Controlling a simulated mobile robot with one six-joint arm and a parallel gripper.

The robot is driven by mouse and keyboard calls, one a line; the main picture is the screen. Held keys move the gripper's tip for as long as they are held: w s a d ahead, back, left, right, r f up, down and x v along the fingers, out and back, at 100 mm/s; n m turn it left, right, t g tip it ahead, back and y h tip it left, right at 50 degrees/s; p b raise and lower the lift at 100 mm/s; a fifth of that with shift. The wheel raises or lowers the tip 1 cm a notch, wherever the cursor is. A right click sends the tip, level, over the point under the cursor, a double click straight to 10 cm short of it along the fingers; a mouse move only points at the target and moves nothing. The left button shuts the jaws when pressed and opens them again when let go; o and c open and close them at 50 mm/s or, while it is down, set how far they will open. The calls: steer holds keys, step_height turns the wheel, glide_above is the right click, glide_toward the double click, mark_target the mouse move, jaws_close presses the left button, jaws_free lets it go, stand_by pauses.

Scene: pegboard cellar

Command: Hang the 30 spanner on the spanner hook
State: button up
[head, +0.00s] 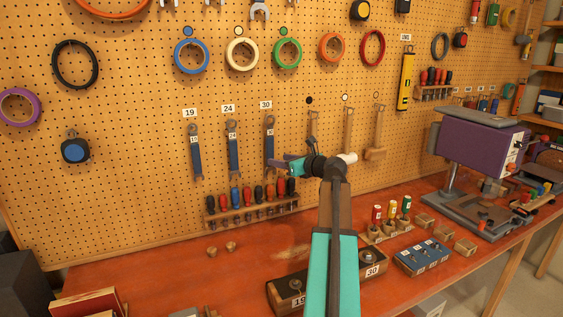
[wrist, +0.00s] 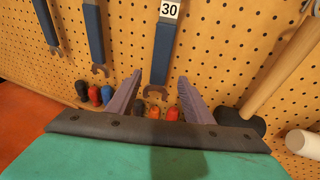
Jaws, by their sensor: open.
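The 30 spanner (head: 270,140) has a blue handle and a white 30 tag. It is upright against the pegboard, below a plate marked 30 (head: 265,105). Its top end and any hook there are too small to make out. My gripper (head: 283,164) is at the spanner's lower end, with jaws open. In the wrist view the spanner (wrist: 162,50) comes down between the two purple fingers (wrist: 160,76), its open jaw end showing between them. Neither finger visibly touches it; whether it lies between the fingers or just beyond them, I cannot tell.
The 19 spanner (head: 195,150) and 24 spanner (head: 233,148) hang to the left. A screwdriver rack (head: 252,212) is just below my gripper. A mallet (head: 376,140) hangs to the right. The red bench (head: 190,270) holds small blocks and a purple machine (head: 478,142).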

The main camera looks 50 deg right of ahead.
steer(key=b+v, duration=0.3)
steer(key=v, duration=1)
steer(key=shift+s, duration=0.15)
steer(key=shift+s, duration=0.1)
